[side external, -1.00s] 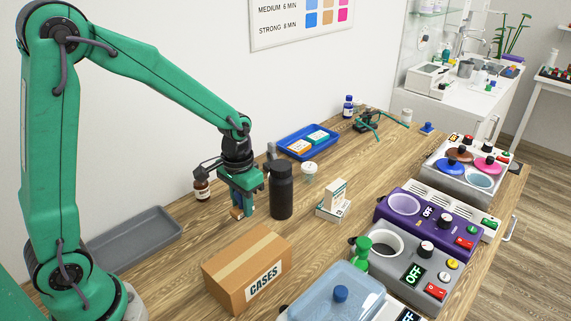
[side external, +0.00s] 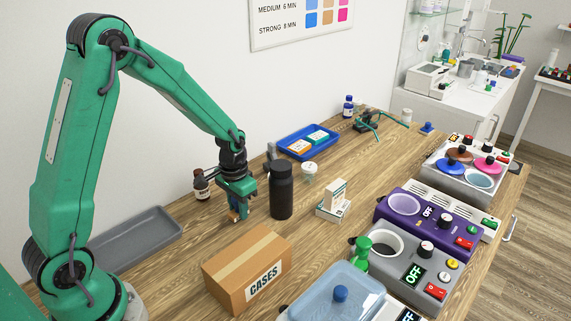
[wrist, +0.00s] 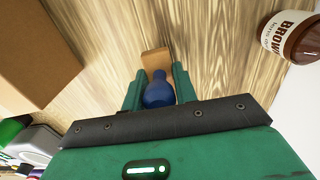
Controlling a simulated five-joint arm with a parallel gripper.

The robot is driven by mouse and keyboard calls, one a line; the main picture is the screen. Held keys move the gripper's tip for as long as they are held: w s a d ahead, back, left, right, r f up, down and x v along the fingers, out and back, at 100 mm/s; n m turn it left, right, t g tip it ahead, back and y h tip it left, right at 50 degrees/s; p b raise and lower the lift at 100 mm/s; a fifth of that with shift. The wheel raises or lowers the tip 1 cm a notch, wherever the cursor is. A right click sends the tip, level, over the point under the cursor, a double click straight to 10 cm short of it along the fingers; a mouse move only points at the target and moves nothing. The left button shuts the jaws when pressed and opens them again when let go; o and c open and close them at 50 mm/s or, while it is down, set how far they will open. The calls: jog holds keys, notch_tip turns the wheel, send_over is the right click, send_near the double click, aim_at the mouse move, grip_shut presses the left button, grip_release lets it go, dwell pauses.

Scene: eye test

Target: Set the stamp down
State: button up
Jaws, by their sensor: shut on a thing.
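The stamp (wrist: 157,88) has a blue handle and a tan block, seen in the wrist view between my gripper's two green fingers (wrist: 157,90). My gripper is shut on its handle. In the side view my gripper (side external: 240,205) points down over the wooden table, left of a black bottle. A small part of the stamp (side external: 234,216) shows below the fingers. Whether its block touches the table I cannot tell.
The black bottle (side external: 281,192) stands close to the right of my gripper. A brown bottle (side external: 201,185) stands behind left. A cardboard box (side external: 245,270) marked CASES is in front. A grey tray (side external: 135,238) lies to the left. Bare wood shows between gripper and box.

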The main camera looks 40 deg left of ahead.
jog(key=shift+f, duration=0.6)
jog(key=shift+f, duration=0.15)
jog(key=o, duration=1)
jog(key=shift+c, duration=0.2)
notch_tip(320, 180, up, 12)
jog(key=shift+r, duration=0.2)
jog(key=shift+r, duration=0.1)
